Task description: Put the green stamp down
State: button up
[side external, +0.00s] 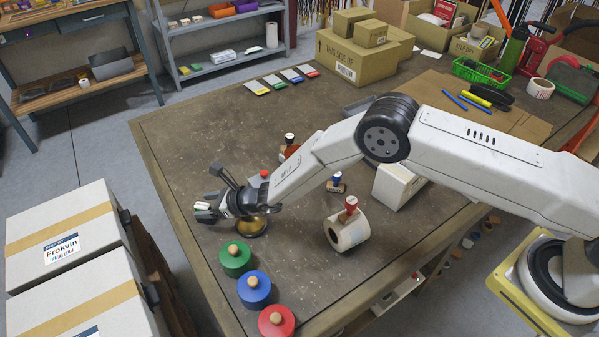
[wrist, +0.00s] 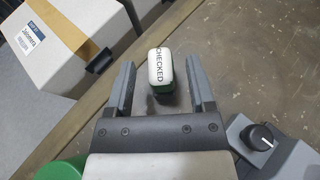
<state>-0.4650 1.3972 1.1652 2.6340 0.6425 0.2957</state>
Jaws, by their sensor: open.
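The green stamp (wrist: 160,68) shows in the wrist view as a white-topped block marked "CHECKED" with green below. It lies between the two fingers of my gripper (wrist: 160,85), with a gap on each side. My gripper (side external: 214,200) is open near the table's left edge in the side view. There the stamp (side external: 203,206) shows small and pale at the fingertips. I cannot tell for sure whether its underside touches the table.
Green (side external: 236,260), blue (side external: 254,290) and red (side external: 276,321) round pots with wooden knobs stand along the left edge. A yellowish one (side external: 251,226) is partly hidden beneath my wrist. A blue stamp (side external: 337,183) and a white roll (side external: 348,231) with a red stamp stand to the right.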

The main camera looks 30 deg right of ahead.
jog(key=shift+r, duration=0.15)
jog(key=shift+v, duration=6)
jog(key=shift+s+d+r+n+g+y, duration=0.1)
jog(key=shift+s+r+n+g+y, duration=0.2)
jog(key=shift+s+r+n+g, duration=0.25)
jog(key=s+d+r+n+g+h, duration=0.2)
jog(key=s+d+r+n+g, duration=0.55)
jog(key=s+n, duration=0.4)
jog(key=s+d+r+n+t+h, duration=0.1)
jog(key=s+d+r+n+h, duration=0.1)
jog(key=s+d+n+h, duration=0.2)
jog(key=s+d+r+n+h, duration=0.3)
jog(key=s+d+n, duration=0.3)
jog(key=d+n, duration=0.4)
jog(key=shift+s+d+t+h, duration=0.15)
jog(key=shift+d+t+h, duration=0.3)
jog(key=shift+d, duration=2.5)
